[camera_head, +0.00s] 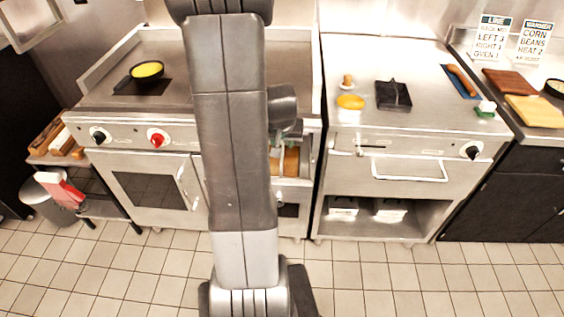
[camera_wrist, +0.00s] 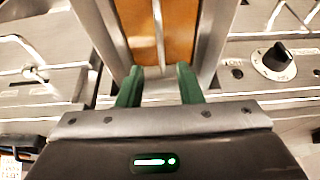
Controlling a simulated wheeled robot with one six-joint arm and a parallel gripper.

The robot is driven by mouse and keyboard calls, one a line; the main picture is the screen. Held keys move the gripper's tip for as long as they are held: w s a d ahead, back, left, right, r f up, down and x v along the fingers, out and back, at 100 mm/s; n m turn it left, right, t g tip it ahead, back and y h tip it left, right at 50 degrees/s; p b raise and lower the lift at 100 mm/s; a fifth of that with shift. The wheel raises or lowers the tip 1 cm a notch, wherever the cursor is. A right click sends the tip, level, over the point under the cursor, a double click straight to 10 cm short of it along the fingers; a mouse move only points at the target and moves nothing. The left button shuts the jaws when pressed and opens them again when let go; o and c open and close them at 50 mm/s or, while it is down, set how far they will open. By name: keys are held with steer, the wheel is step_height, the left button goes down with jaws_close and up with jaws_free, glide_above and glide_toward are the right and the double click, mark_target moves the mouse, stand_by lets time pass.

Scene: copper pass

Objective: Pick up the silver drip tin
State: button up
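A silver-rimmed tin (camera_wrist: 208,40) with an orange-brown inside, which looks like the drip tin, sits in the gap between two cooking units. A thin pale bar runs along its middle. In the head view, its orange-brown part (camera_head: 291,161) shows beside my arm, and the rest is hidden. My gripper (camera_wrist: 159,70) has two green fingers, spread apart at the tin's near end. A silver part lies between them in the wrist view, and I cannot tell whether the fingers touch it.
A griddle unit (camera_head: 190,52) with a black pan (camera_head: 146,72) is left. A steel counter (camera_head: 440,75) at right holds a yellow item (camera_head: 351,102) and a dark block (camera_head: 393,95). A knob (camera_wrist: 278,60) is close to my gripper. The tiled floor (camera_head: 380,275) is clear in front.

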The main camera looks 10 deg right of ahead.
mark_target(282, 159)
steer(key=shift+x, duration=3.7)
steer(key=shift+s+a, duration=0.15)
steer(key=shift+a, duration=0.05)
jaws_close()
